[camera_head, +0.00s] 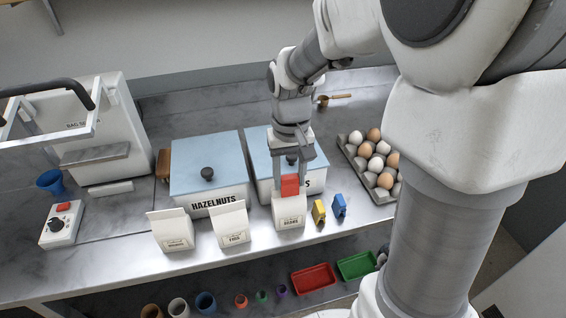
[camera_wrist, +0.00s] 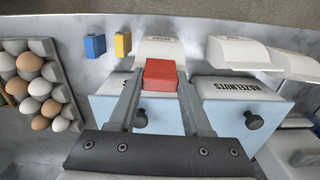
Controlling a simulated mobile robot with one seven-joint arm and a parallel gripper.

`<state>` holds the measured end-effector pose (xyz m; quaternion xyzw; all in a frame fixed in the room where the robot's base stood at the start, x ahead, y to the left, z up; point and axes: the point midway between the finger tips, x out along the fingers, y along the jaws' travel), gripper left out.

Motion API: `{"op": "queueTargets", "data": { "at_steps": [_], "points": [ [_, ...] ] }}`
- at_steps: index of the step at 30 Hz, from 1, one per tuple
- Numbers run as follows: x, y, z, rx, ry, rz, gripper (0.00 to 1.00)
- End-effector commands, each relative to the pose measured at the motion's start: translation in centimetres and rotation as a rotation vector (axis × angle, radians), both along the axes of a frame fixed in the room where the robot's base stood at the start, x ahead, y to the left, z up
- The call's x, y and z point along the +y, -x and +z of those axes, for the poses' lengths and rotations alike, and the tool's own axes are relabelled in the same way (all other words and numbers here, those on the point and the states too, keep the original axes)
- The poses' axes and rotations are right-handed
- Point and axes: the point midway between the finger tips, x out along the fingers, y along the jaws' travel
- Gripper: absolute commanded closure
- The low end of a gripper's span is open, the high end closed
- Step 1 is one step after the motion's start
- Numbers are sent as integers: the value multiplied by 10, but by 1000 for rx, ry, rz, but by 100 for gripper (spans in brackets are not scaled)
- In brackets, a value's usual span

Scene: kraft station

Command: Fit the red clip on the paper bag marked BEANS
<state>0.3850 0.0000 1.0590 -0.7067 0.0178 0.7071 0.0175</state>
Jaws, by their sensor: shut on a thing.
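The red clip (camera_head: 290,186) is held between the fingers of my gripper (camera_head: 291,176). In the wrist view, the red clip (camera_wrist: 160,74) sits between the two fingertips (camera_wrist: 160,80). The white paper bag marked BEANS (camera_head: 289,212) stands upright at the front of the counter, directly under the clip. The clip overlaps the bag's top edge in the head view; I cannot tell whether it grips the bag. In the wrist view the bag (camera_wrist: 158,52) lies just beyond the clip, and its label is hard to read.
Two more paper bags (camera_head: 172,230) (camera_head: 231,224) stand to the left. Yellow (camera_head: 319,211) and blue (camera_head: 339,205) clips stand close on the right. Behind are a HAZELNUTS bin (camera_head: 207,175) and another blue-lidded bin (camera_head: 258,148). An egg tray (camera_head: 352,158) is at right.

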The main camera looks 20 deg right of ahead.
Motion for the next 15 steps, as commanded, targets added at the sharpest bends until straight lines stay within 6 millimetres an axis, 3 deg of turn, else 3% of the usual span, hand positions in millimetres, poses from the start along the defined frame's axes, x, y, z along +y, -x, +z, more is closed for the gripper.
{"op": "queueTargets", "data": {
  "at_steps": [15],
  "points": [
    [0, 0, -3, 0, 0, 0, 100]
  ]
}}
